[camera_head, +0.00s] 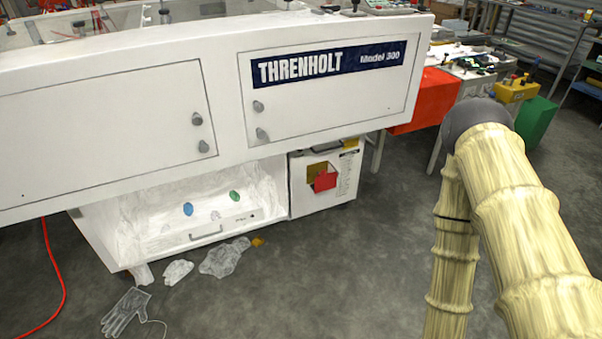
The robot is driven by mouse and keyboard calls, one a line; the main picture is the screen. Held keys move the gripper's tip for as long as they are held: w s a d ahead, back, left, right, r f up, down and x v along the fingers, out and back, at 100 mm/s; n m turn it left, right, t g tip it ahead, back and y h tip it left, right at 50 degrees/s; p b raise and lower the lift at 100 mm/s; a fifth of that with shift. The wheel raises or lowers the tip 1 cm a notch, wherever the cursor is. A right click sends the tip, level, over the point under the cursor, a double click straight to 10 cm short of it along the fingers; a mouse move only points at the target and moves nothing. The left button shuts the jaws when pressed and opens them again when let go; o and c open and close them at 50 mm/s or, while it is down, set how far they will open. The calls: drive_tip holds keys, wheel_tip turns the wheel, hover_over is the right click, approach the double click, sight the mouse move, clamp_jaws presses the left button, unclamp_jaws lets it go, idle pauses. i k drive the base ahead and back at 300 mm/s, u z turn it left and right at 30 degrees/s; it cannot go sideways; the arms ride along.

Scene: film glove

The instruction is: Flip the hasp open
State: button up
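I cannot clearly pick out a hasp. A small white cabinet (300,200) stands under the right part of a large white machine (120,95). A red square piece (325,181) and a dark yellow piece lie against the cabinet's front; I cannot tell whether either belongs to a hasp. Grey round knobs or latches (258,106) sit at the edges of the machine's two panels. My arm, in a pale yellow sleeve, shows at the right and bends down out of the picture. My gripper is not in view.
An open white bay (150,215) beside the cabinet holds a blue and a green item. Crumpled gloves or film (224,257) lie on the floor before it. A red cable (55,270) runs at left. Red, yellow and green boxes stand behind my arm. The middle floor is clear.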

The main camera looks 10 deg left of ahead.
sight(326, 182)
drive_tip(key=u, duration=0.6)
drive_tip(key=i, duration=1.65)
drive_tip(key=z, duration=0.25)
